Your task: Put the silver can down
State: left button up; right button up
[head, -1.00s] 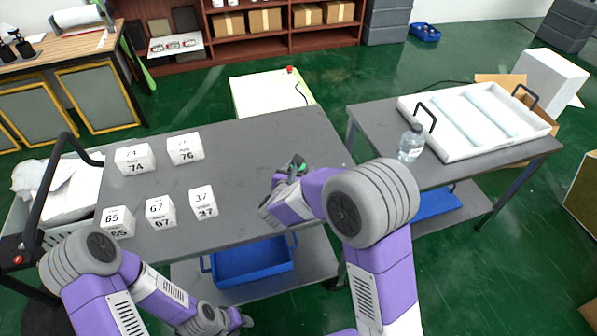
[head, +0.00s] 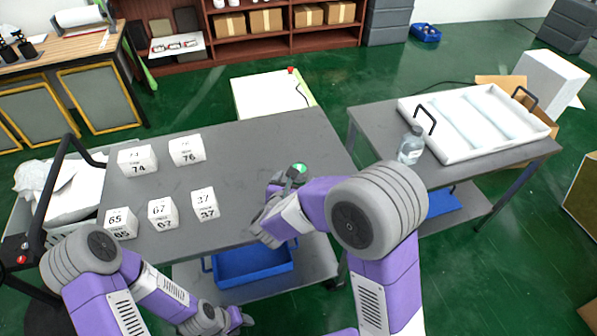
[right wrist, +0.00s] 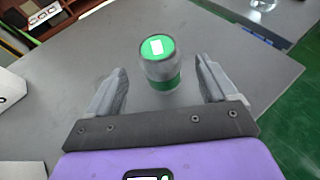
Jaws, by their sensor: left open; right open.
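The silver can (right wrist: 158,66) has a green top with a white label and a green band. In the right wrist view it stands upright on the grey table, beyond and between the spread fingers of my right gripper (right wrist: 160,88), with gaps on both sides. In the head view the can (head: 299,170) shows mostly its green top, partly hidden by my right gripper (head: 280,195). My right gripper is open. My left gripper (head: 240,320) is low at the bottom of the head view, in front of the table and away from the can.
Several white numbered boxes, such as the 37 box (head: 205,205) and the 74 box (head: 137,161), stand on the left of the grey table (head: 240,150). A second table to the right holds a clear bottle (head: 411,146) and a white tray (head: 470,150). The table's middle is clear.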

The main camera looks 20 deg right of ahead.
jog(key=p+v, duration=0.1)
jog(key=v, duration=0.6)
jog(key=shift+f, duration=0.15)
